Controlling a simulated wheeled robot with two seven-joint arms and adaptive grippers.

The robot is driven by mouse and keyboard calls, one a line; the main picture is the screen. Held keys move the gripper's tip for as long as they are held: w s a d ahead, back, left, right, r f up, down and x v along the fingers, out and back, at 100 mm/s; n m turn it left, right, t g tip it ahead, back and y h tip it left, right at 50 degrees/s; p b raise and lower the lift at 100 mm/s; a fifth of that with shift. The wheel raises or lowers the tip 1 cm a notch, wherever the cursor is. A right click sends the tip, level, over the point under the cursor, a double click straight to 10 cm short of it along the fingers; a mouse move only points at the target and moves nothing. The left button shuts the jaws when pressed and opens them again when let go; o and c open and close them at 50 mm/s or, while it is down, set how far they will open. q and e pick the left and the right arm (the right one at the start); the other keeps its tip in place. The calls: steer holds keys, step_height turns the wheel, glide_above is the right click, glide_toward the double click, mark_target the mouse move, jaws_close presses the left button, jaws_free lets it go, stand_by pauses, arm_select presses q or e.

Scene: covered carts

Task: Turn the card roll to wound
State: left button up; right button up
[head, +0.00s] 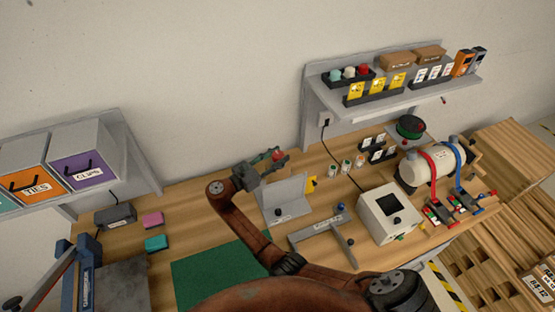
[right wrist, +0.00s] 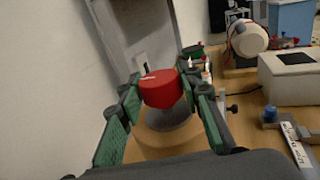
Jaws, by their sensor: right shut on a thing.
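A red knob (right wrist: 160,88) with a pale mark on its top sits over a round grey base (right wrist: 170,120) in the right wrist view. A small part of the red knob (head: 278,156) shows in the head view above the back of the table. My right gripper (right wrist: 163,92) is shut on it, with a green-padded finger at each side; the same gripper (head: 271,161) shows in the head view. I cannot tell from the frames whether this knob belongs to the card roll, and I can read no wound mark. My left gripper is not in view.
A grey angled stand (head: 284,199) is just below the gripper. A white box (head: 390,214), a white cylinder with hoses (head: 432,167) and a grey bracket (head: 322,229) stand to the right. A green mat (head: 215,275) lies at front. A wall shelf (head: 400,103) overhangs the right.

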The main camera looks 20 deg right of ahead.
steer(key=shift+m+g, duration=0.4)
steer(key=shift+g, duration=0.2)
steer(key=o, duration=1.2)
steer(key=a, duration=0.3)
steer(key=s+a, duration=0.1)
steer(key=a, duration=0.3)
steer(key=shift+s+a, duration=0.2)
